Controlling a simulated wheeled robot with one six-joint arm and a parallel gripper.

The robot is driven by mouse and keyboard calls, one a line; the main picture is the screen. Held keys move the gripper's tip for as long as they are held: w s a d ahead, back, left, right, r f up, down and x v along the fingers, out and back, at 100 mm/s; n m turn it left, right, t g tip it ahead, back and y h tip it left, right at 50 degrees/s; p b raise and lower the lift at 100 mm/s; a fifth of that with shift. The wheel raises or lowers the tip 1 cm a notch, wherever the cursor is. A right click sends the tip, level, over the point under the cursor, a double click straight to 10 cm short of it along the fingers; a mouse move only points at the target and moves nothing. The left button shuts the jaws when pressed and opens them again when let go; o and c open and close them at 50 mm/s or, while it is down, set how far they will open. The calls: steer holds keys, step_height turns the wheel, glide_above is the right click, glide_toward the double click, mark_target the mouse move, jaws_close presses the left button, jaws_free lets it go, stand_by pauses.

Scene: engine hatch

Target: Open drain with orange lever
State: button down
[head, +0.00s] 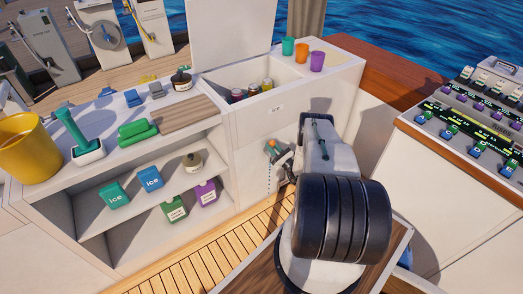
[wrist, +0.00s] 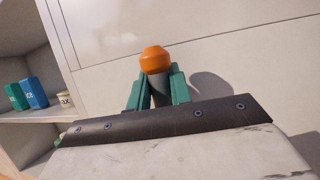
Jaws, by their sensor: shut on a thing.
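The lever has an orange knob (wrist: 156,59) on a dark stem, seen in the wrist view close to the white cabinet side. My gripper (wrist: 158,92) has two green fingers, one on each side of the stem just below the knob, and it is shut on the lever. In the head view the orange knob (head: 271,144) shows small at the front of the white cabinet, with my gripper (head: 279,152) at it. The drain and the lever's base are hidden from view.
White shelves (head: 160,187) with ice packs and bottles stand left of my arm. An open cooler compartment (head: 262,86) lies above the lever. Wooden deck (head: 205,262) is clear below the shelves.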

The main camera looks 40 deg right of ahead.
steer(key=shift+d, duration=0.1)
stand_by(0.3)
steer(key=c, duration=1.3)
jaws_free()
steer(key=v, duration=0.7)
steer(key=shift+s+f, duration=0.25)
steer(key=shift+s, duration=0.05)
